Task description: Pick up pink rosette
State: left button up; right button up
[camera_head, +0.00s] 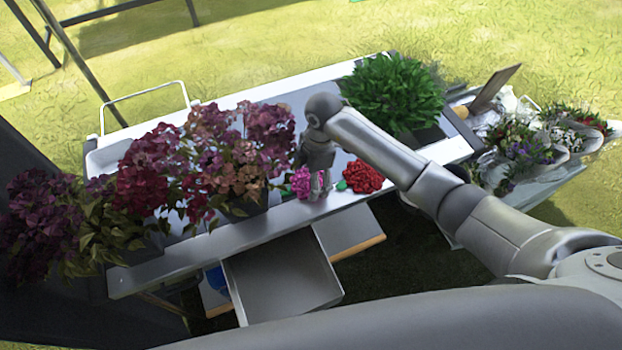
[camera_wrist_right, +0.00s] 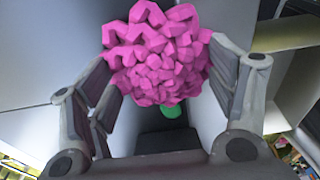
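The pink rosette (camera_head: 300,181) lies near the front edge of the table, partly hidden by my right gripper (camera_head: 318,183). In the right wrist view the pink rosette (camera_wrist_right: 158,55) fills the space between the tips of my right gripper (camera_wrist_right: 160,85), and a bit of green shows under it. The fingers are spread wide, one on each side of the rosette. I see no clear grip on it. My left gripper is not in view.
A red rosette (camera_head: 362,177) lies just right of the pink one. Purple and pink potted flowers (camera_head: 210,160) stand close on the left, and a green leafy plant (camera_head: 393,95) behind right. Open drawers (camera_head: 282,280) jut out below the table (camera_head: 285,220).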

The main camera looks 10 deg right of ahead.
jog(key=c, duration=0.8)
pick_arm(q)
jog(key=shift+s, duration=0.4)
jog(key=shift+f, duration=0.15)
pick_arm(e)
jog(key=shift+r, duration=0.15)
jog(key=shift+w+r+b, duration=0.1)
jog(key=shift+r+b, duration=0.15)
jog(key=shift+b, duration=0.05)
notch_tip(320, 180, up, 2)
jog(key=shift+r+b, duration=0.1)
jog(key=shift+b, duration=0.5)
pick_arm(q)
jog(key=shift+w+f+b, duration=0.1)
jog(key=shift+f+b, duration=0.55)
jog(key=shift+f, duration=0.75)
pick_arm(e)
jog(key=shift+s+d+r, duration=0.1)
jog(key=shift+s+r, duration=1.6)
jog(key=shift+s, duration=0.65)
jog(key=shift+s+d+r, duration=0.1)
jog(key=shift+s+r, duration=1.55)
jog(key=shift+s, duration=0.7)
jog(key=shift+s+d+r, duration=0.1)
jog(key=shift+s+r, duration=1.6)
jog(key=shift+s, duration=0.65)
